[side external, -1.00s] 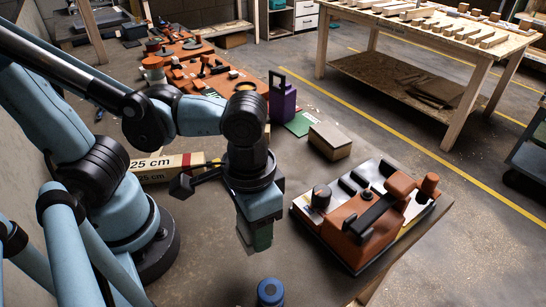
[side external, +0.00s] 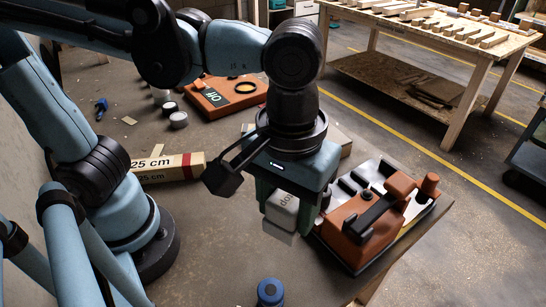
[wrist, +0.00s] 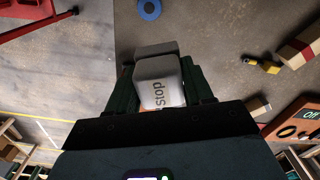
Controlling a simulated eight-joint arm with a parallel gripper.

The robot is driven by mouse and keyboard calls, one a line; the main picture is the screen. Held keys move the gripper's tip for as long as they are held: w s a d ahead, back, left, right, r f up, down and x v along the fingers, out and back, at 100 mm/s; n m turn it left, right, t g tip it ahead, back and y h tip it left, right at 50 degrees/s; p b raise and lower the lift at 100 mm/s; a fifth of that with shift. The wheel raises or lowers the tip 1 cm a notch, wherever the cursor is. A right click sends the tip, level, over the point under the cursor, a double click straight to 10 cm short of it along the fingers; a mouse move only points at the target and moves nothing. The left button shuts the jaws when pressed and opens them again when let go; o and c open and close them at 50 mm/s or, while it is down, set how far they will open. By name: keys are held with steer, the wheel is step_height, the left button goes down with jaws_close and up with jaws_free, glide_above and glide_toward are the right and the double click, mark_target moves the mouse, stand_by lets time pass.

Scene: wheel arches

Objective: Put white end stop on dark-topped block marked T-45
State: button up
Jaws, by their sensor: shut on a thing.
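The white end stop (side external: 282,209) is a pale block lettered "stop".
An orange and black machine (side external: 365,222) stands close to the right of my gripper. A blue round piece (side external: 270,292) is at the front. A "25 cm" bar (side external: 170,167) lies at left, and an orange board (side external: 225,98) lies behind.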

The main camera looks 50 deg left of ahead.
steer(key=w+a+r+n, duration=0.15)
steer(key=w+n, duration=0.35)
steer(key=w, duration=0.5)
steer(key=n, duration=0.9)
glide_above(331, 133)
step_height(331, 133, down, 7)
steer(key=shift+s+d+f, duration=0.15)
steer(key=shift+f, duration=0.1)
steer(key=shift+a+f, duration=0.2)
steer(key=shift+f, duration=1.85)
steer(key=shift+f, duration=0.1)
steer(key=o, duration=1.1)
